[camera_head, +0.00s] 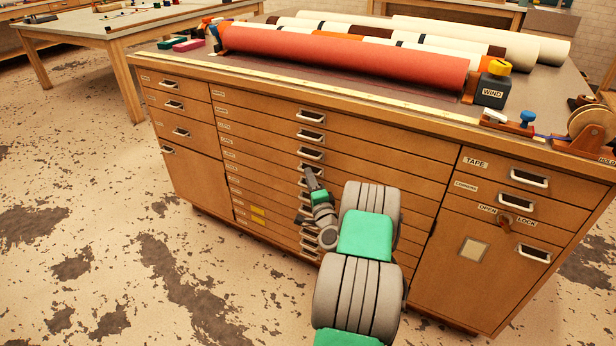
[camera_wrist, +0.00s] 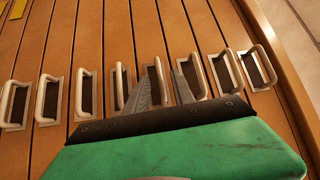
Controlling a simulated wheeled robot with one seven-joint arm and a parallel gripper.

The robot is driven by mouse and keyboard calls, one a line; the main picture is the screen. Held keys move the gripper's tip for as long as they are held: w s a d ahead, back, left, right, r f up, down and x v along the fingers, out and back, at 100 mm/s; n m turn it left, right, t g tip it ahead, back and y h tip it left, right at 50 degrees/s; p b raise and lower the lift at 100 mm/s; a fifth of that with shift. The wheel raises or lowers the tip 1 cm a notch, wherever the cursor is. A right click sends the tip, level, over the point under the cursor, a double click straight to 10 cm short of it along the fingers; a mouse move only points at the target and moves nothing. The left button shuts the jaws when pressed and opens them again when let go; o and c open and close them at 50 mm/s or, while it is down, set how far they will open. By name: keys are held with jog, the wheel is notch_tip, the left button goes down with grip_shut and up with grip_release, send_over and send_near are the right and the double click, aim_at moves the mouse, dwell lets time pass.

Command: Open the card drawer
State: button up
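The wooden cabinet (camera_head: 330,180) has a middle stack of shallow drawers with metal pull handles. Their small labels are too small to read, so I cannot tell which is the card drawer. One lower drawer has a yellow tag (camera_head: 257,211), also in the wrist view (camera_wrist: 119,80). All drawers look closed. My gripper (camera_wrist: 164,82) is at the handle column, its two grey fingers apart.
A red roll (camera_head: 345,55) and pale rolls lie on the cabinet top. A WIND block (camera_head: 492,85) and a tape dispenser (camera_head: 590,130) stand at its right. Floor at the left is clear.

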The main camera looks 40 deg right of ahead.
jog(key=shift+x, duration=1.15)
jog(key=shift+a, duration=0.1)
grip_shut()
dwell(0.4)
